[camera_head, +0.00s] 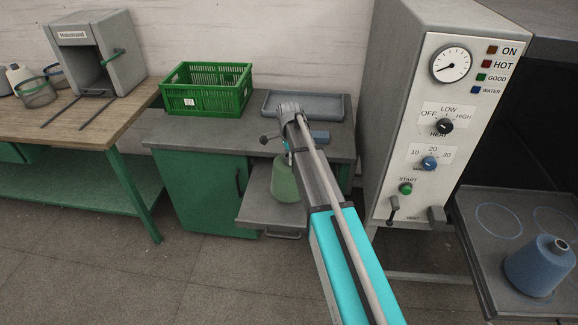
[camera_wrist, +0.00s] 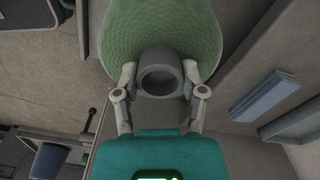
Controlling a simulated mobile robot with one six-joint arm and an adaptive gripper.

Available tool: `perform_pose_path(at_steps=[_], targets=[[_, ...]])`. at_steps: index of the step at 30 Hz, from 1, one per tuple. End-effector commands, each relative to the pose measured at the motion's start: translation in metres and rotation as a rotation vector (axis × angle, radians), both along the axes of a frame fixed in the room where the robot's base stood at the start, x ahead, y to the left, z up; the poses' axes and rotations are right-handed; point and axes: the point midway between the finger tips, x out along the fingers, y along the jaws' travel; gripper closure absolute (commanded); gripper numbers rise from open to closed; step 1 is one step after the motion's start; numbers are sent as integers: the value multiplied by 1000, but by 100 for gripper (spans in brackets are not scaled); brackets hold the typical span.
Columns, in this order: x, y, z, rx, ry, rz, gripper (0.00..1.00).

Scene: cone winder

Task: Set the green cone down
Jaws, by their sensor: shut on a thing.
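The green cone (camera_head: 284,182) hangs below the end of my arm in the head view, in front of the grey worktop and over a pulled-out grey drawer (camera_head: 256,207). The wrist view shows its green yarn body (camera_wrist: 163,22) and the grey tube end (camera_wrist: 160,72). My gripper (camera_wrist: 160,80) is shut on that tube end, one finger on each side. In the head view my arm hides part of the gripper and the cone's right side. I cannot tell whether the cone's base touches the drawer.
A green crate (camera_head: 206,90), a shallow grey tray (camera_head: 271,103) and a small blue block (camera_head: 320,136) sit on the worktop. A control cabinet (camera_head: 385,110) stands to the right. Beyond it, a blue cone (camera_head: 540,266) stands on a tray with ring marks (camera_head: 498,221).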

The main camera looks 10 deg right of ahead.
Motion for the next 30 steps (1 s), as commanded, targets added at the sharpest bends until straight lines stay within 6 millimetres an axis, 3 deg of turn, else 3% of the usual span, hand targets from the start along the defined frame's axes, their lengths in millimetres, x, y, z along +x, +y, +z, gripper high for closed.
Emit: perform_pose_path(at_steps=[11, 24, 30], targets=[[3, -1, -4, 0, 0, -2, 100], [8, 0, -35, 0, 0, -2, 100], [8, 0, -40, 0, 0, -2, 100]])
